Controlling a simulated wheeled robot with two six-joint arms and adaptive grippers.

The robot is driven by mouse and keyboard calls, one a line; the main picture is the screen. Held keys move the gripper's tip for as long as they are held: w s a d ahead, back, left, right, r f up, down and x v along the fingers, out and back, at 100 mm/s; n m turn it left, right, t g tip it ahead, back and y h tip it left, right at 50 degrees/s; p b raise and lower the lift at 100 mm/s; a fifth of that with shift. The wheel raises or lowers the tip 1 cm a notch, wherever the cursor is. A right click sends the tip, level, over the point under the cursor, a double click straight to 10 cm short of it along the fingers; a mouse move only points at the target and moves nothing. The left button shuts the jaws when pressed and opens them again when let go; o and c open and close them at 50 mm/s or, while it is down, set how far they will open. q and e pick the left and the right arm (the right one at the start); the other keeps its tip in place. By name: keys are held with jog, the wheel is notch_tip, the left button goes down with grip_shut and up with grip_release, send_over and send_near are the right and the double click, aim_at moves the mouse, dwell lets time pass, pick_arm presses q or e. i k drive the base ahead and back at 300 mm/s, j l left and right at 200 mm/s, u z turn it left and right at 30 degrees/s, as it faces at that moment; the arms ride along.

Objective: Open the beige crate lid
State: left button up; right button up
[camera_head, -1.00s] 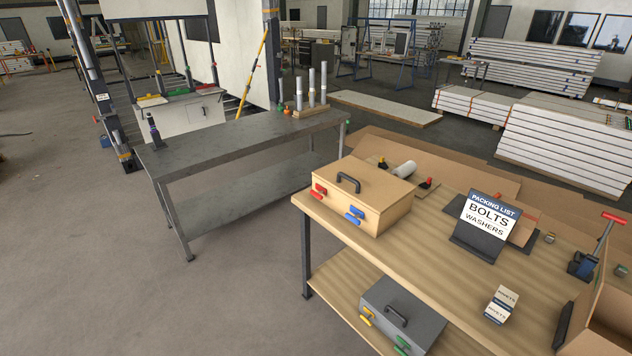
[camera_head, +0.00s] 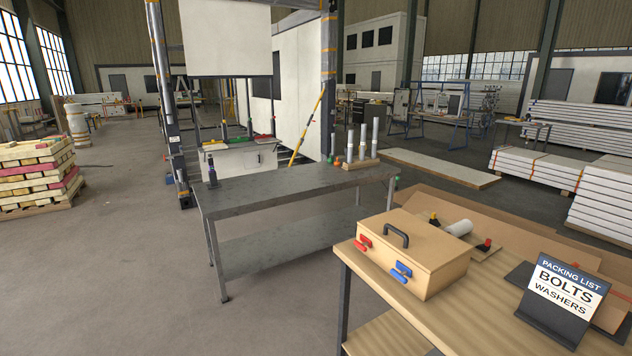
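The beige crate (camera_head: 428,272) stands on the left end of the wooden workbench, right of the picture's middle. Its beige lid (camera_head: 425,239) is shut and carries a dark handle (camera_head: 396,235) on top. A red latch (camera_head: 363,243) and a blue latch (camera_head: 400,272) sit on its front side. Whether the latches are fastened is too small to tell. Neither of my grippers shows in the head view.
The wooden workbench (camera_head: 395,327) fills the lower right. A packing list sign (camera_head: 566,288) stands on it, right of the crate. A grey metal table (camera_head: 290,188) stands behind and left. The floor at left front is clear.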

aim_at(431, 248)
jog(key=i+l+u, duration=0.15)
jog(key=l, duration=0.55)
jog(key=l+u, duration=0.15)
jog(key=l, duration=0.5)
